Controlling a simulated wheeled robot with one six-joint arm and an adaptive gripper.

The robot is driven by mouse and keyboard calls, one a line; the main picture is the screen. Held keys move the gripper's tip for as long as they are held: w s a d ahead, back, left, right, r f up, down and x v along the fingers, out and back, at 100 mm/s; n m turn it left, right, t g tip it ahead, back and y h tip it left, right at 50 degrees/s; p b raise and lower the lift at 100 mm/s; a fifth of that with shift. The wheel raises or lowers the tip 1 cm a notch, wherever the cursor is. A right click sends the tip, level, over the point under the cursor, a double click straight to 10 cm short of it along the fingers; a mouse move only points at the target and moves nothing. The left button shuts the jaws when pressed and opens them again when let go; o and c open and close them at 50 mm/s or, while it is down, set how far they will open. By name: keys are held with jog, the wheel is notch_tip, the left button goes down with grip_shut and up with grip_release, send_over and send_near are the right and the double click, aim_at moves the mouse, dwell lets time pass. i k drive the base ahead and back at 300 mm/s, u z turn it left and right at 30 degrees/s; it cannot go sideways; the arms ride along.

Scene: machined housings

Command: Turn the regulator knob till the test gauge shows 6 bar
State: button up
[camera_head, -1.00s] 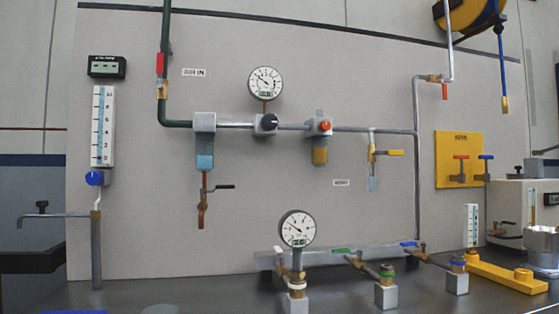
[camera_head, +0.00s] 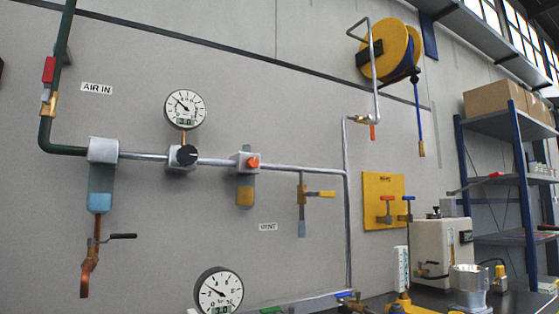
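The black regulator knob (camera_head: 187,155) sits on a grey block in the pipe line on the panel. An upper round gauge (camera_head: 185,109) stands just above it, its needle toward the upper left and a small display that seems to read about 3.0. A lower round gauge (camera_head: 218,291) shows at the bottom edge, partly cut off, its needle also toward the upper left. I cannot tell from labels which one is the test gauge. My gripper is not in view.
Near the knob are a blue-bowled filter (camera_head: 101,185) and an orange-topped unit (camera_head: 246,175). A yellow plate (camera_head: 384,200), a white machine (camera_head: 442,252) and shelving (camera_head: 512,170) stand further right.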

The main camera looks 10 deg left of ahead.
aim_at(187, 155)
jog(key=z, duration=1.2)
jog(key=k, duration=0.9)
jog(key=u, duration=2)
